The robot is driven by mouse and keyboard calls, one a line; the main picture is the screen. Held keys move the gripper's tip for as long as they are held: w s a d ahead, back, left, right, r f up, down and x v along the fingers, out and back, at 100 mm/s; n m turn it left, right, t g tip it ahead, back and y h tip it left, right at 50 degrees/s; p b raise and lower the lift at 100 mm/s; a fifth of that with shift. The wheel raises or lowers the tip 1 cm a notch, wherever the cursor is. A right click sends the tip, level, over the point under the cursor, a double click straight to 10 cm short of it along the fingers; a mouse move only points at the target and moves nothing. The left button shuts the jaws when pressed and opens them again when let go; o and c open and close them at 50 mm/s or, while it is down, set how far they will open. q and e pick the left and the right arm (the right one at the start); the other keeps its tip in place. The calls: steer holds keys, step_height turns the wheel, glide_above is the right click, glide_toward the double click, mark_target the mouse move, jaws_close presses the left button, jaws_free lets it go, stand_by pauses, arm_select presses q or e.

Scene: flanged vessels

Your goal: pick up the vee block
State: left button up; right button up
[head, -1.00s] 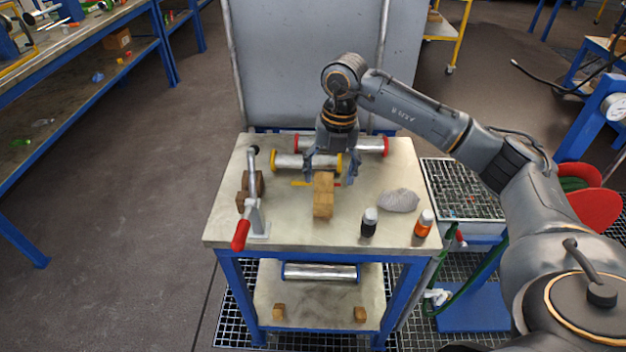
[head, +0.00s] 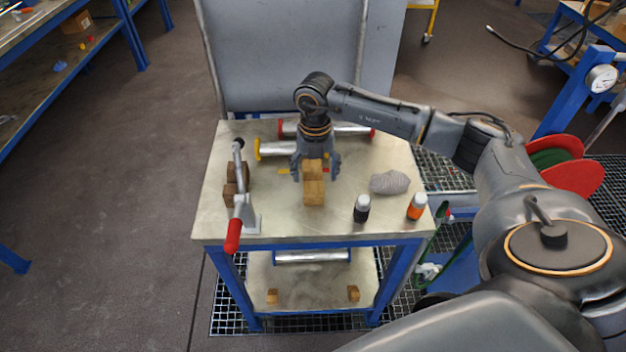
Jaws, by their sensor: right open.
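A light-brown wooden block (head: 314,193), which I take for the vee block, stands on the metal tabletop (head: 284,222) near its middle. My right gripper (head: 315,174) points down over the far end of this block. Its fingers are open, one on each side of the block, and I cannot tell whether they touch it. The gripper hides part of the rollers behind. My left gripper is not in view.
Rollers with yellow (head: 258,149) and red (head: 282,128) ends lie behind the gripper. A red-handled clamp (head: 233,235) and dark brown blocks (head: 231,192) are at left. A grey lump (head: 389,182), a black bottle (head: 361,209) and an orange bottle (head: 417,207) stand right.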

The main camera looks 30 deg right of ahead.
mark_target(313, 181)
steer(key=f, duration=0.3)
steer(key=shift+w+a+f+p, duration=0.15)
steer(key=shift+w+f+p, duration=0.05)
steer(key=shift+f+p, duration=0.15)
steer(key=shift+f, duration=0.2)
steer(key=shift+c, duration=0.9)
steer(key=c, duration=1.1)
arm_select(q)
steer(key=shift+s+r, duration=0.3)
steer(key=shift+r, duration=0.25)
arm_select(e)
steer(key=shift+c, duration=0.2)
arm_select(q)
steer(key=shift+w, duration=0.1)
arm_select(e)
steer(key=shift+r, duration=0.15)
